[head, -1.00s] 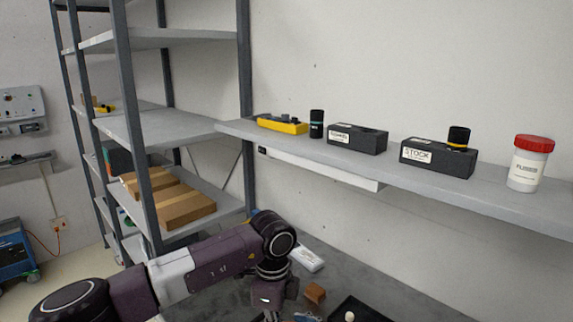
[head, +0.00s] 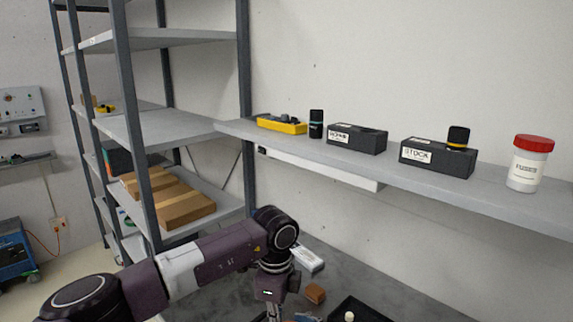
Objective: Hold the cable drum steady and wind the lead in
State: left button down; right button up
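No cable drum or lead can be made out in the head view. My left arm comes in from the lower left, and its wrist points down over the grey bench. My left gripper (head: 272,312) is at the bottom edge of the picture. Its fingertips are cut off, so I cannot see whether it is open or what it may hold. My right gripper is out of view.
On the bench (head: 338,272) are a white box (head: 308,258), a brown block (head: 315,293) and a black tray (head: 372,308). Above, a wall shelf (head: 300,141) holds black boxes and a red-lidded tub (head: 530,164). A metal rack (head: 150,190) stands left.

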pick_arm(q)
jog(key=shift+w+d+r, duration=0.15)
jog(key=shift+w+d, duration=0.1)
jog(key=shift+d, duration=0.35)
jog(key=shift+a, duration=0.1)
jog(key=shift+w+a, duration=0.2)
jog(key=shift+w, duration=0.15)
jog(key=r, duration=0.5)
jog(key=shift+a+r, duration=0.35)
jog(key=shift+r, duration=0.05)
jog(key=shift+s+a+f, duration=0.1)
jog(key=shift+s+f, duration=0.45)
jog(key=shift+f, duration=0.45)
jog(key=shift+s+a+f, duration=0.1)
jog(key=shift+s+f, duration=0.4)
jog(key=shift+f, duration=0.55)
jog(key=shift+s+a+f, duration=0.1)
jog(key=shift+s+f, duration=0.45)
jog(key=shift+f, duration=0.45)
